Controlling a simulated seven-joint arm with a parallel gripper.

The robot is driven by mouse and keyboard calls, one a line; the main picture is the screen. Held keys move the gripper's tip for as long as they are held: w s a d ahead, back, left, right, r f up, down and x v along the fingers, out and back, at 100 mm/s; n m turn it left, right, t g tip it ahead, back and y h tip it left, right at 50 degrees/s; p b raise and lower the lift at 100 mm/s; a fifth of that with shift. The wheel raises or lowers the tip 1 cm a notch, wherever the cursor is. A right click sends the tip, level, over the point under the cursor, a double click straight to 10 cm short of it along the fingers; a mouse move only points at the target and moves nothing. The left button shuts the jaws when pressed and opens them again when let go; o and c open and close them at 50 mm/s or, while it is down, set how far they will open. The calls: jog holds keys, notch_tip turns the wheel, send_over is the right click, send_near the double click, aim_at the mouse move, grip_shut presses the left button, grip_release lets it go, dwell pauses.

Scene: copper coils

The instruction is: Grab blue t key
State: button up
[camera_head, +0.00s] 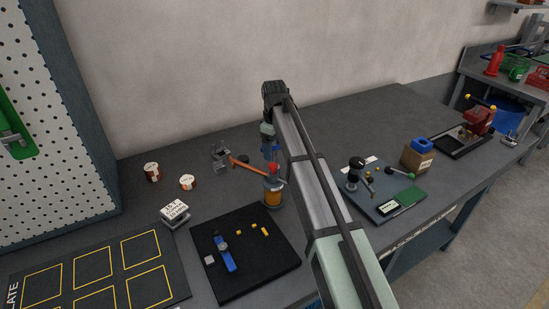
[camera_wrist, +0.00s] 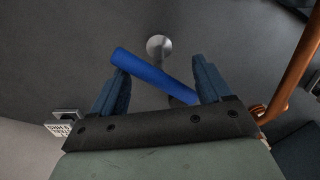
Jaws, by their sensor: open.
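The blue t key (camera_wrist: 152,74) shows in the wrist view as a blue round bar lying diagonally between my fingers. Its left end is by the left fingertip and its right end runs toward the right finger. A dark stub shows under its right part; the rest of the key is hidden. My gripper (camera_wrist: 158,66) is open, with the two dark blue fingers on either side of the bar. I cannot tell whether either finger touches it. In the head view my arm covers much of this spot, and a small blue patch (camera_head: 271,152) shows there, which I cannot identify for certain.
A grey disc (camera_wrist: 159,46) lies just beyond the bar. A copper rod (camera_wrist: 296,75) rises close at right.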

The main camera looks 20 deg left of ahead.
aim_at(275, 158)
notch_tip(275, 158, down, 4)
jog(key=shift+f, duration=0.15)
jog(key=shift+c, duration=0.2)
grip_shut()
dwell(0.5)
